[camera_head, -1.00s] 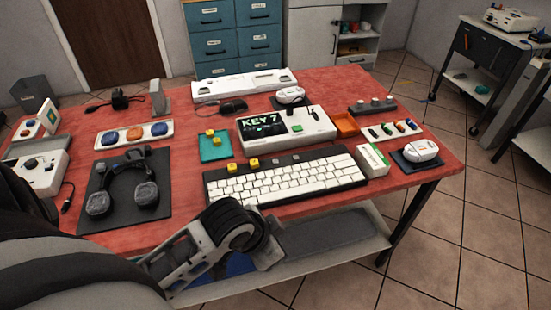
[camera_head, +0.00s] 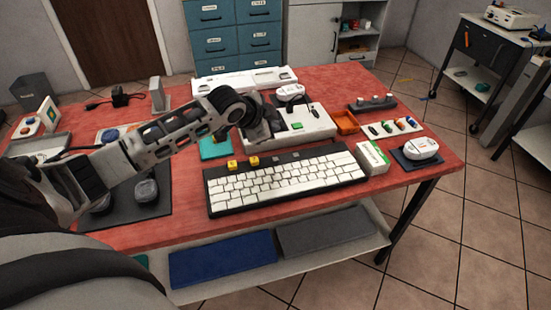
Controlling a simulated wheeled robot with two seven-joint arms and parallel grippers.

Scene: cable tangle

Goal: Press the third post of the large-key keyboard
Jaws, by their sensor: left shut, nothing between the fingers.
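The large-key keyboard (camera_head: 285,183) lies on the red table, white keys in a black frame. Along its back edge are a yellow-capped post (camera_head: 232,165), a second yellow-capped post (camera_head: 254,161) and bare grey posts to their right. The third post (camera_head: 276,159) from the left is bare and low. My left gripper (camera_head: 262,136) is shut and empty, pointing down just behind the keyboard's back edge, apart from the posts. It hides most of the display that read KEY 7 earlier. My right gripper is out of view.
Headphones (camera_head: 146,188) lie partly under my arm on the left.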

